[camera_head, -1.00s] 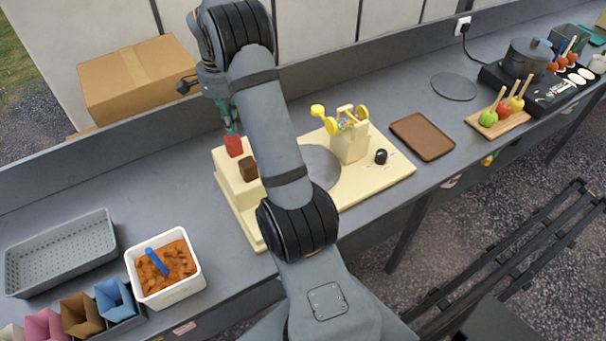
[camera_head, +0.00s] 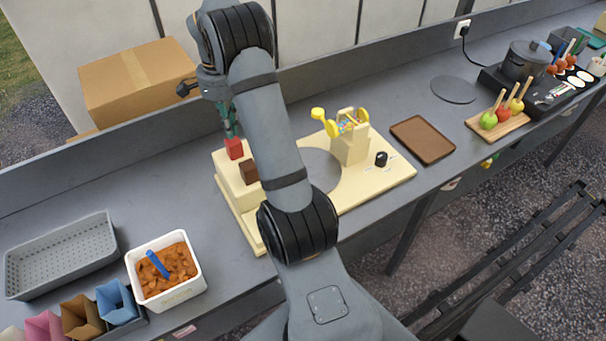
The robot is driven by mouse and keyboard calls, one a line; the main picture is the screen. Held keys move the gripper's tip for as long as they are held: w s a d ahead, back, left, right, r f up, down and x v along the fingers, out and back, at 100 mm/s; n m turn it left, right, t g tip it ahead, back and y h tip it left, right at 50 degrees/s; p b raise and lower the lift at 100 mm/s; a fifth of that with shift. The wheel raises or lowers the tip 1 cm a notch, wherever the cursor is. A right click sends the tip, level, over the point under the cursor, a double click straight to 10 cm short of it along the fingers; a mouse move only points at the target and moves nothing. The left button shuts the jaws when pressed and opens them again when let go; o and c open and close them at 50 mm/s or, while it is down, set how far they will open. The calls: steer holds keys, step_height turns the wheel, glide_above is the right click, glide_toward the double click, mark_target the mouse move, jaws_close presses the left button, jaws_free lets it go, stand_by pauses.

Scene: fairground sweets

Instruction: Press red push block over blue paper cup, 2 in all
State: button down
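The red push block (camera_head: 234,149) sits on the raised left part of the cream machine (camera_head: 381,181), behind a brown block (camera_head: 249,172). My gripper (camera_head: 230,132) points down at the top of the red block, touching it or very close. Its fingers are small and seen edge-on, so I cannot tell whether they are open or shut. A blue paper cup (camera_head: 117,301) stands in a holder at the lower left, beside a brown cup (camera_head: 82,317) and a pink cup (camera_head: 44,328). My arm hides part of the machine.
A white tub (camera_head: 183,293) of orange-brown pieces with a blue-handled scoop stands right of the cups. A grey perforated basket (camera_head: 62,255) lies behind them. A brown tray (camera_head: 423,138) and a board with coated apples (camera_head: 497,124) are right of the machine.

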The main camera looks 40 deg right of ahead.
mark_target(233, 141)
steer(key=shift+f, duration=0.2)
steer(key=shift+f+b, duration=1.85)
steer(key=shift+r+p, duration=1.75)
steer(key=shift+r, duration=0.3)
steer(key=shift+f, duration=0.15)
steer(key=shift+f+b, duration=1.95)
steer(key=shift+f, duration=0.05)
steer(key=shift+r, duration=0.1)
steer(key=shift+r+p, duration=1.9)
steer(key=shift+r, duration=0.15)
